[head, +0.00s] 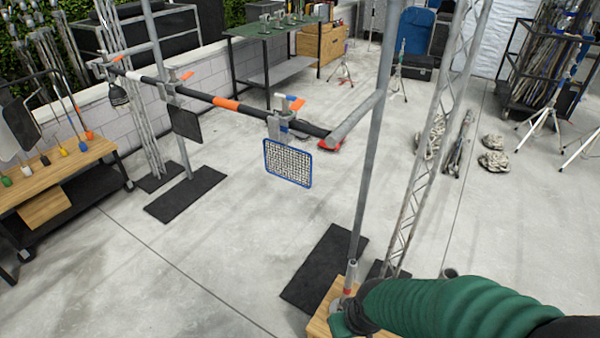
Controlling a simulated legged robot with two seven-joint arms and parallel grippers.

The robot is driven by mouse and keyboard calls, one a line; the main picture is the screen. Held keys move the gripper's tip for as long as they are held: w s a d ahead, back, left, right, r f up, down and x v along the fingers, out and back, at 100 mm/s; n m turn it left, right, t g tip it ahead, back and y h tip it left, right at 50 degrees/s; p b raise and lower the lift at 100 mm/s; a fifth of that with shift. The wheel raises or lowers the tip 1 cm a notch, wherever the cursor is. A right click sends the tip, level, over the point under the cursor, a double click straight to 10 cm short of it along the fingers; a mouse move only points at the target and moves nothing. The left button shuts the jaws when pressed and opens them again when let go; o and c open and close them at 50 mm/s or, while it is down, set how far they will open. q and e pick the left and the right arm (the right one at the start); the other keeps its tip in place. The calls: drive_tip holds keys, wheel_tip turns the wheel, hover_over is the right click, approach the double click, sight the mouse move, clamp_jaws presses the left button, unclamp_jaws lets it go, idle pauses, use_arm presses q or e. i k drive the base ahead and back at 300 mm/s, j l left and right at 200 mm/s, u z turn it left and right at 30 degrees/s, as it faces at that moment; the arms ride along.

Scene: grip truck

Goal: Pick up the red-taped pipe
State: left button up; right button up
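A short grey pipe (351,273) with a red band low on it stands upright near the bottom centre, over a wooden surface (318,326). My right arm, in a ribbed green sleeve, comes in from the lower right and ends beside the pipe's lower part. My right gripper (341,314) is small and partly hidden there; I cannot tell whether its fingers are around the pipe or only beside it. My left gripper is not in view.
A tall grey stand pole (369,170) and a lattice truss (425,160) rise just behind the pipe. A black base plate (325,268) lies on the floor. A horizontal bar (200,96) carries clamps and a blue-framed panel (288,163). The floor at left centre is clear.

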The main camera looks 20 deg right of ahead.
sight(352, 264)
drive_tip(key=z, duration=0.95)
